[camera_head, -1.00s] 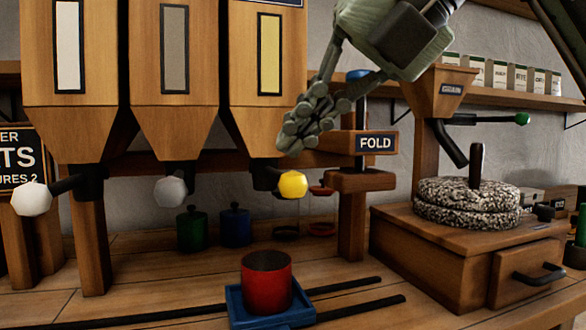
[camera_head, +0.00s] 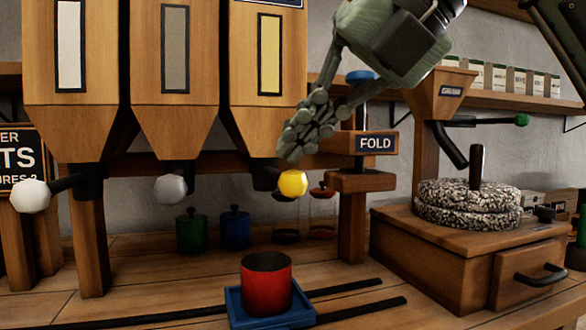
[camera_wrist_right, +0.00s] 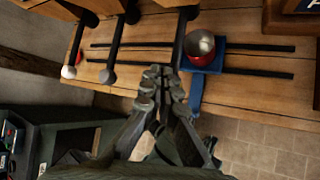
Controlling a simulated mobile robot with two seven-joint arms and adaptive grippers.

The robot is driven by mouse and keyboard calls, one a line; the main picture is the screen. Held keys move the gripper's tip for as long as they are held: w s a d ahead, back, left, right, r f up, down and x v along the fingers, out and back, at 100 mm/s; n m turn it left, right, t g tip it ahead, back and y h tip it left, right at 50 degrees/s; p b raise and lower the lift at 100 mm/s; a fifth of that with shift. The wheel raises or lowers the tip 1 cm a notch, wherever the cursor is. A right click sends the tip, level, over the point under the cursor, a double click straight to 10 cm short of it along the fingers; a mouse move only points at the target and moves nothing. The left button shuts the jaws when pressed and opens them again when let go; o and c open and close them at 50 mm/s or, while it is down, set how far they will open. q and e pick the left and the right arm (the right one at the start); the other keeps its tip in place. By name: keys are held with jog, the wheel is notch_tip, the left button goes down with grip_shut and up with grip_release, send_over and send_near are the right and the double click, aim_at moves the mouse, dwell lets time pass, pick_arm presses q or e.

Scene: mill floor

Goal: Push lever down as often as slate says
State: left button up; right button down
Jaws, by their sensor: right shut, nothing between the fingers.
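A yellow-knobbed lever (camera_head: 293,184) sticks out below the right-hand hopper (camera_head: 268,95). A grey-knobbed lever (camera_head: 170,189) and a white-knobbed lever (camera_head: 30,196) sit below the other hoppers. My right gripper (camera_head: 292,150) is shut and empty, its fingertips just above the yellow knob; I cannot tell whether they touch. In the wrist view the fingertips (camera_wrist_right: 158,74) hide the end of the nearest lever rod (camera_wrist_right: 180,42). A dark slate (camera_head: 20,160) is cut off at the left edge; "TS" and "URES 2" are readable. A red cup (camera_head: 266,285) stands in a blue tray (camera_head: 234,308). My left gripper is out of view.
A post with a FOLD sign (camera_head: 375,143) stands right of the yellow lever, close to my gripper. A millstone (camera_head: 468,205) sits on a wooden drawer box (camera_head: 440,255) at right. Green and blue canisters (camera_head: 235,228) stand behind. Dark rails (camera_head: 345,287) cross the bench.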

aim_at(305, 181)
jog(key=shift+f+b, duration=2.15)
jog(key=shift+f, duration=0.45)
dwell(1.8)
dwell(0.5)
jog(key=shift+r+p, duration=2.25)
jog(key=shift+r, duration=0.75)
notch_tip(305, 181, up, 5)
jog(key=p, duration=0.4)
